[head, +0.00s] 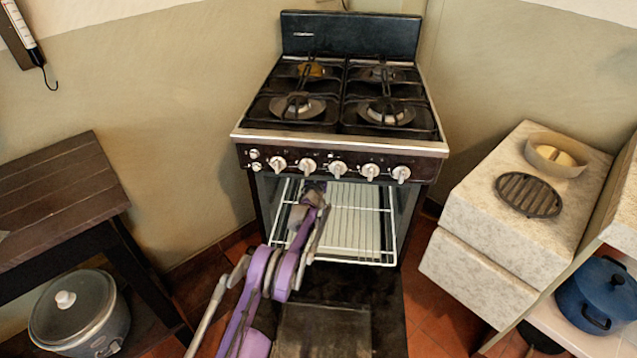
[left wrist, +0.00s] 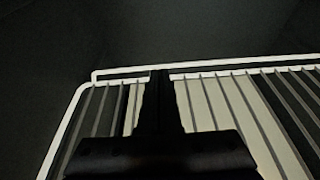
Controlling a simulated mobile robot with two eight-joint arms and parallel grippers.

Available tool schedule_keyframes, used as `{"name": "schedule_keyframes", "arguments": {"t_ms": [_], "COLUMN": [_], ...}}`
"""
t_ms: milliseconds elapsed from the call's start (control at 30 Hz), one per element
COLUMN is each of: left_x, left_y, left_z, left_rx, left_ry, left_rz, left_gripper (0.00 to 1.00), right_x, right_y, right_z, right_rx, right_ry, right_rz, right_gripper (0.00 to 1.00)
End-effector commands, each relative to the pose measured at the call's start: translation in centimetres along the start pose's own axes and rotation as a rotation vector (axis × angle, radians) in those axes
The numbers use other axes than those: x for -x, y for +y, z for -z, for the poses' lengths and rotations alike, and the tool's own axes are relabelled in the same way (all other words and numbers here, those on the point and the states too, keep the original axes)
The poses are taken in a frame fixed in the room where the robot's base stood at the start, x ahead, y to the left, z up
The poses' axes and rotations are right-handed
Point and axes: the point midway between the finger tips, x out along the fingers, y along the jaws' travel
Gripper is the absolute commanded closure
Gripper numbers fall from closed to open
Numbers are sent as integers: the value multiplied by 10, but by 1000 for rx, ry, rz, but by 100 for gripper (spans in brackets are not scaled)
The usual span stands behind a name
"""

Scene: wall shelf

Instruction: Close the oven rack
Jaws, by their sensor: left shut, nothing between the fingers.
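The oven rack (head: 362,222) is a white wire grid inside the oven cavity, with its front edge near the oven's open mouth. It also fills much of the left wrist view (left wrist: 215,105). My left gripper (head: 314,188) reaches into the oven over the left part of the rack, near its back. In the left wrist view the dark, shut fingers (left wrist: 160,74) overlap the rack's far white rim, with nothing between them. I cannot tell whether they touch it. My purple left arm hides part of the rack's left side. My right gripper is not in view.
The oven door (head: 380,295) hangs open below the cavity, under my arm. The stove top (head: 345,100) and knobs (head: 308,166) are just above the opening. A stone-like counter (head: 470,215) stands at the right, a dark wooden table (head: 60,190) at the left.

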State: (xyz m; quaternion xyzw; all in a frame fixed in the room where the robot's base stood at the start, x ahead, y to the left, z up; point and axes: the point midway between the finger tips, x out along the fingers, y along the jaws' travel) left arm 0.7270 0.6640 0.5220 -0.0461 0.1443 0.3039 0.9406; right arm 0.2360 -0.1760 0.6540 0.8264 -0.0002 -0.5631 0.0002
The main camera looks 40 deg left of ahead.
Motion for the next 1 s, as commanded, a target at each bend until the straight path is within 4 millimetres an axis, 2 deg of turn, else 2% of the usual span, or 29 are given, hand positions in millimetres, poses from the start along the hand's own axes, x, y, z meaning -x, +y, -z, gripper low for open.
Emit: {"name": "schedule_keyframes", "arguments": {"t_ms": [100,300,1000], "left_x": [-18,-31,-31], "left_y": [-1,-1,-3], "left_z": [1,-7,-10], "left_rx": [1,1,-1], "left_ry": [3,2,2], "left_rz": [0,0,1], "left_gripper": [100,100,100], "right_x": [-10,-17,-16], "right_y": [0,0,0], "right_z": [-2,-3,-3], "right_rx": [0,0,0], "right_ry": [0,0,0], "right_rz": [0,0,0], "right_gripper": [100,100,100]}}
